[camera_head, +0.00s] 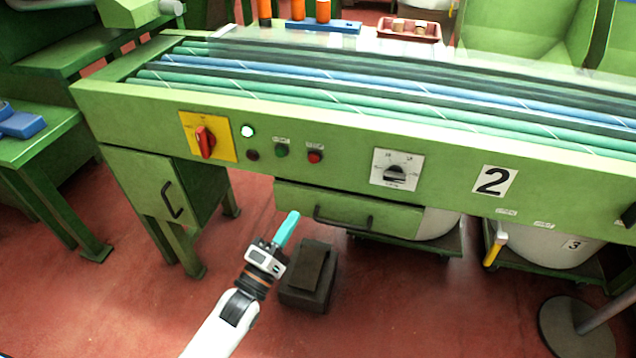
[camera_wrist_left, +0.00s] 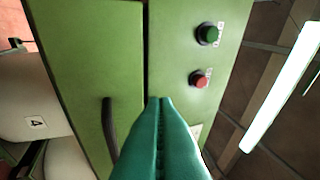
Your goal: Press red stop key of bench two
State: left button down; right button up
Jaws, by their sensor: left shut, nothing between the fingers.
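The red stop key (camera_head: 315,157) sits on the green front panel of the bench marked 2 (camera_head: 494,181), to the right of a green key (camera_head: 281,150). In the left wrist view the red key (camera_wrist_left: 199,79) is ahead of the fingertips and up to the right, with the green key (camera_wrist_left: 208,34) above it. My left gripper (camera_head: 293,216) is shut and empty, its teal fingers in front of the bench, below the keys in the picture. Its fingers (camera_wrist_left: 160,102) do not touch the key. My right gripper is not in view.
A yellow plate with a red rotary switch (camera_head: 205,141) and a lit white lamp (camera_head: 247,131) are left of the keys. A dial (camera_head: 396,172) is to the right. A drawer with a dark handle (camera_head: 343,220) juts below the panel. A dark block (camera_head: 308,276) stands on the floor.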

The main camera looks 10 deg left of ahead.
aim_at(314, 159)
pick_arm(q)
jog(key=s+d+r+n+t+h+b, duration=0.1)
jog(key=s+r+h, duration=0.3)
jog(key=r, duration=0.5)
jog(key=shift+s+d+r+n+t+b, duration=0.15)
jog(key=shift+d+n+t+b, duration=0.25)
jog(key=shift+t+b, duration=0.5)
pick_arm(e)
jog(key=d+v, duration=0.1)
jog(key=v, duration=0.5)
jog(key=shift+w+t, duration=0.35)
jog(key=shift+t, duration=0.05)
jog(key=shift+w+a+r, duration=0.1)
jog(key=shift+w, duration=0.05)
pick_arm(q)
jog(key=w+b, duration=0.2)
jog(key=w, duration=0.7)
jog(key=shift+d+b, duration=0.2)
jog(key=shift+b, duration=0.2)
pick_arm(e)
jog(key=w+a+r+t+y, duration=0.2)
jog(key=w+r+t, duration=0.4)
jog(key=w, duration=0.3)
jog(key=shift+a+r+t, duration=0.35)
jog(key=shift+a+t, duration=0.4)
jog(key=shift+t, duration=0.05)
pick_arm(q)
jog(key=shift+w, duration=0.1)
